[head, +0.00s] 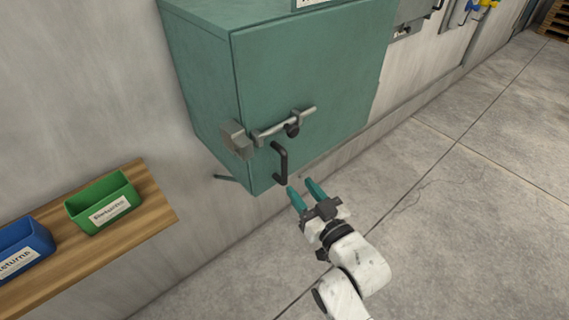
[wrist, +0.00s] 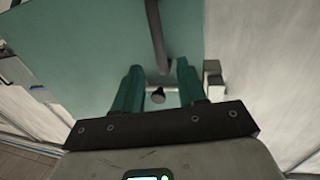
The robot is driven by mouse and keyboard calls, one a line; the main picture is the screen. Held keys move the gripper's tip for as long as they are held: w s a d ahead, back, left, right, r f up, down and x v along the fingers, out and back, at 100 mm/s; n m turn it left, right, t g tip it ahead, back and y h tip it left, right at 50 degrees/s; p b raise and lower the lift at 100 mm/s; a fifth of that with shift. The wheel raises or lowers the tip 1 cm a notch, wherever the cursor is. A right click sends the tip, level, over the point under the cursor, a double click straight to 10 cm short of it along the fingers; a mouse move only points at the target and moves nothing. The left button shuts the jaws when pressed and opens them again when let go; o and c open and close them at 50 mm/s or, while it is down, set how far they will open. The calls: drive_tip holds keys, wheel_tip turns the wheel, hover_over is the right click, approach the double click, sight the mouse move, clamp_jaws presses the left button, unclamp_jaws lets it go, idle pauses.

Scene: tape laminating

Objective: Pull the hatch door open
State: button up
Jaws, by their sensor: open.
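A teal wall cabinet has a hatch door (head: 308,75) on its front, and the door looks shut. A black bar handle (head: 281,163) stands upright near the door's lower left; it also shows in the wrist view (wrist: 157,35). A metal latch bar (head: 283,122) with a dark knob lies across the door's left edge above the handle. My gripper (head: 300,187) is open and empty, its teal fingers just below and right of the handle. In the wrist view my gripper (wrist: 159,68) has the handle's end showing between its fingertips; I cannot tell the depth gap.
A wooden shelf (head: 150,210) on the left wall holds a green bin (head: 103,201) and a blue bin (head: 22,250). Grey boxes (head: 412,20) hang on the wall beyond the cabinet. The concrete floor (head: 480,200) at right is clear.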

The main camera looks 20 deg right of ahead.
sight(286, 169)
drive_tip(key=w, duration=0.6)
drive_tip(key=w+a+p, duration=0.1)
drive_tip(key=w, duration=0.2)
clamp_jaws()
idle(0.5)
